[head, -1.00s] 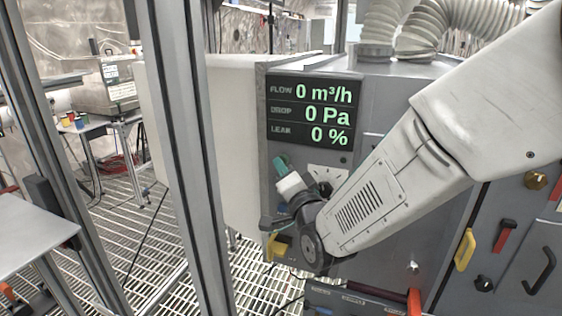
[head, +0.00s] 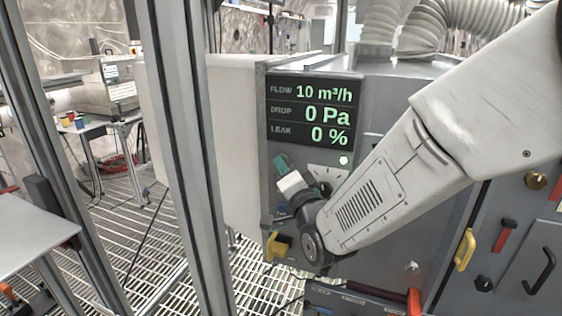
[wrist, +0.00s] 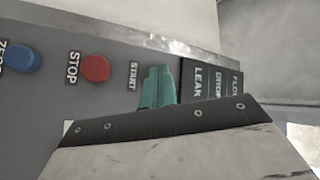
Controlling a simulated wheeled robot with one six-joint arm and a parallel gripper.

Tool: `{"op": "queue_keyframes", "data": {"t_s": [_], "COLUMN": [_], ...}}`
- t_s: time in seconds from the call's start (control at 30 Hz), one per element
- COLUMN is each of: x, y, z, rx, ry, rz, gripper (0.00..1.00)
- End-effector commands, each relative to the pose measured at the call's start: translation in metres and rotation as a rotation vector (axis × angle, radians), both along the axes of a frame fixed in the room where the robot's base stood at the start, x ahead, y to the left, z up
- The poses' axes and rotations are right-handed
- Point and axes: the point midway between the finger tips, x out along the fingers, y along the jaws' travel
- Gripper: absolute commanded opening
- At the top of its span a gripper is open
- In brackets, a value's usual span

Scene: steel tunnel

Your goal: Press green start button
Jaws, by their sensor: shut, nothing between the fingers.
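My gripper (head: 281,162) has teal fingers, shut with nothing between them, at the front of the grey panel just below the display. In the wrist view the fingertips (wrist: 158,88) are right beside the START label (wrist: 132,76). The green start button is not visible; the fingers cover the spot beside that label. I cannot see the contact itself. The display (head: 313,111) reads flow 10 m³/h, drop 0 Pa and leak 0 %.
A red STOP button (wrist: 96,68) and a blue button (wrist: 25,58) sit in line with START. A metal post (head: 182,150) stands left of the machine. A yellow handle (head: 464,250) and a black handle (head: 540,271) stick out at the right.

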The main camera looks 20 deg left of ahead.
Motion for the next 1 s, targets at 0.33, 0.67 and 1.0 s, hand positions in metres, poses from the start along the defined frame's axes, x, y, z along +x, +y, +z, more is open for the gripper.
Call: {"op": "queue_keyframes", "data": {"t_s": [0.33, 0.67, 1.0], "x": [0.005, -0.002, -0.006], "y": [0.0, 0.0, 0.0], "z": [0.001, 0.001, 0.0], "rx": [0.002, 0.001, 0.0], "ry": [-0.002, -0.001, 0.0], "rz": [-0.002, -0.001, 0.0], "gripper": [0.0, 0.0, 0.0]}}
